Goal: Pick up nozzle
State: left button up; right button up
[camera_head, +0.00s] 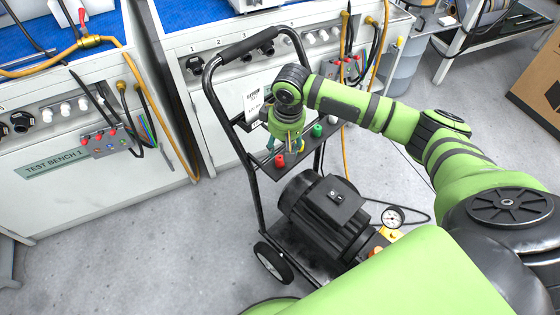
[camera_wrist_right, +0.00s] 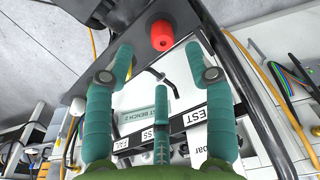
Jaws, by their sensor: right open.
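Several small coloured nozzles stand on the narrow black shelf of the trolley (camera_head: 262,163). In the head view I see a red nozzle (camera_head: 279,160), a green nozzle (camera_head: 317,130) and a white one (camera_head: 333,119). My right gripper (camera_head: 291,140) is over this shelf, close to the red and green nozzles, and partly hides the shelf. In the right wrist view, the right gripper (camera_wrist_right: 160,62) is open with nothing between its fingers. The red nozzle (camera_wrist_right: 162,35) shows just beyond the fingertips, apart from them. My left gripper is out of view.
The trolley carries a black motor (camera_head: 325,208) low down, with a pressure gauge (camera_head: 392,217) beside it. Its handle (camera_head: 249,45) rises behind the shelf. Test benches with hoses (camera_head: 130,85) stand behind and left. A cardboard box (camera_head: 540,85) stands at right. Floor at left is clear.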

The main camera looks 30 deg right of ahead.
aim_at(280, 158)
jog(key=f, duration=0.6)
jog(key=shift+w+a+f, duration=0.15)
jog(key=shift+w+a, duration=0.15)
jog(key=shift+c, duration=0.4)
grip_shut()
